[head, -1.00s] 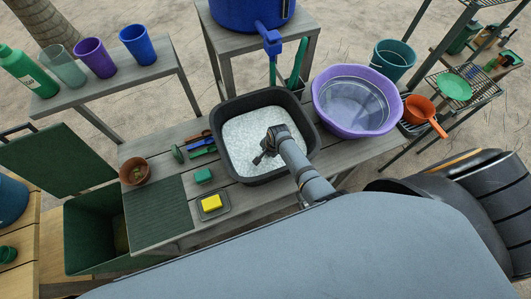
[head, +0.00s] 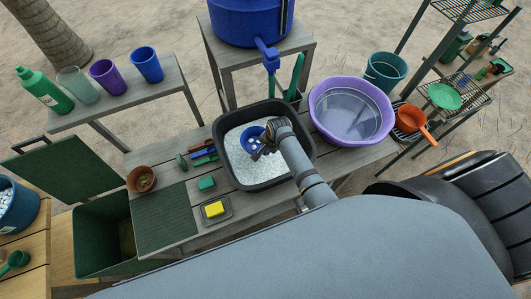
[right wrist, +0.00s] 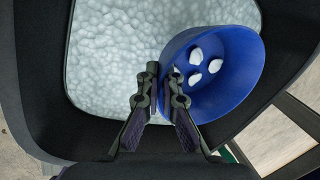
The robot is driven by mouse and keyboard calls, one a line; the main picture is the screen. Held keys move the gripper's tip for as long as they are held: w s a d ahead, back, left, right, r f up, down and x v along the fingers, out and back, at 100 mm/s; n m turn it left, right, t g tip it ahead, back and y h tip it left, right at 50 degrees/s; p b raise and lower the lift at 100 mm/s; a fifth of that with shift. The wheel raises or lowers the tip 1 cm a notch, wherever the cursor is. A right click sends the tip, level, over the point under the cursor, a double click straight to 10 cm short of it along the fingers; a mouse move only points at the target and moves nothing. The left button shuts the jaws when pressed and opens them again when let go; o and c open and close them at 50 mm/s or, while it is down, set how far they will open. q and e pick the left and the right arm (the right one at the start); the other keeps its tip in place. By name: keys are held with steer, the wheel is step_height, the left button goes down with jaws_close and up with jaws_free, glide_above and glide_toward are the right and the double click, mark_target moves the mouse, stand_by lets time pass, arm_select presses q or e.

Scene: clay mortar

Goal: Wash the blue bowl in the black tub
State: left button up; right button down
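The blue bowl (head: 247,134) is inside the black tub (head: 232,178), above or in the white foam (head: 243,166), and shows some white blobs inside it. The right wrist view shows the bowl (right wrist: 240,85) tilted, with several white foam blobs inside, near the tub's wall (right wrist: 40,90). My right gripper (head: 262,150) is over the tub; in the right wrist view its fingers (right wrist: 163,82) are close together on either side of the bowl's near rim, holding it. My left gripper is not in view.
A purple basin (head: 322,128) stands right of the tub. A yellow sponge (head: 214,209), a green block (head: 206,184) and brushes (head: 203,153) lie to its left. A blue barrel (head: 240,25) with a tap stands behind it. A green ribbed mat (head: 163,215) is bare.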

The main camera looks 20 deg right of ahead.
steer(key=shift+r, duration=3.9)
steer(key=shift+r, duration=1.95)
